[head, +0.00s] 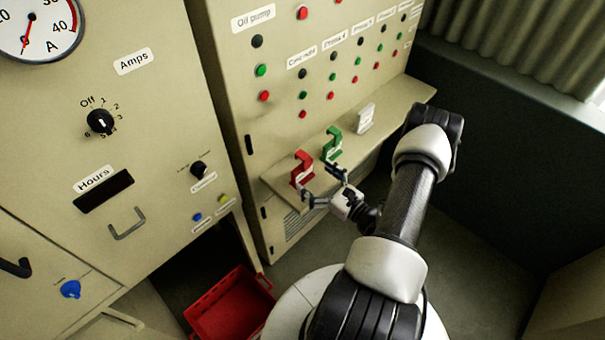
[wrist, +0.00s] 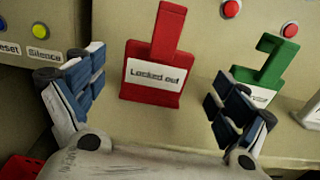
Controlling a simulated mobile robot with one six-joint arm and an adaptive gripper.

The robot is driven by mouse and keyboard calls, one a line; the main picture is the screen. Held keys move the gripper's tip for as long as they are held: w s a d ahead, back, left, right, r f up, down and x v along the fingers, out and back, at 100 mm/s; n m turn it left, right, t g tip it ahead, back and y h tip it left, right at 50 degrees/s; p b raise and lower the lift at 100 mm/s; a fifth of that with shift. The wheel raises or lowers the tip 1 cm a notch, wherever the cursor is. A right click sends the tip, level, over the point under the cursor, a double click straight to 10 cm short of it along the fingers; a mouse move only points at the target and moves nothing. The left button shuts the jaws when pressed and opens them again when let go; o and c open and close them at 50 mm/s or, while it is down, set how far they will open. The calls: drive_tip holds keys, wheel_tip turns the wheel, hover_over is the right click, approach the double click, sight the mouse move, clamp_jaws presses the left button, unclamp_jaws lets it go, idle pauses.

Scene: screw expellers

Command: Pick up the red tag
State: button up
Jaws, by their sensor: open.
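The red tag (head: 301,170) stands upright on a narrow ledge (head: 398,108) in front of the cream control panel. In the wrist view the red tag (wrist: 156,62) shows a white label reading "Locked out" and sits between and beyond my fingers. My gripper (head: 328,186) is open and empty just in front of it. In the wrist view my gripper (wrist: 150,96) has its fingers spread to either side of the tag, with no visible contact. The tag's back is hidden.
A green tag (head: 331,143) stands to the right of the red one, close to my right finger in the wrist view. A white tag (head: 365,118) is farther along the ledge. A red crate (head: 231,304) lies on the floor. Buttons line the panel above.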

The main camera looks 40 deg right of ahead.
sight(303, 179)
drive_tip(key=w, duration=0.5)
drive_tip(key=shift+a+f+b, duration=0.25)
drive_tip(key=shift+a+b, duration=0.05)
drive_tip(key=shift+b, duration=0.1)
drive_tip(key=shift+c, duration=0.2)
drive_tip(key=c, duration=1.1)
drive_tip(key=shift+r, duration=0.1)
drive_tip(key=shift+c, duration=0.2)
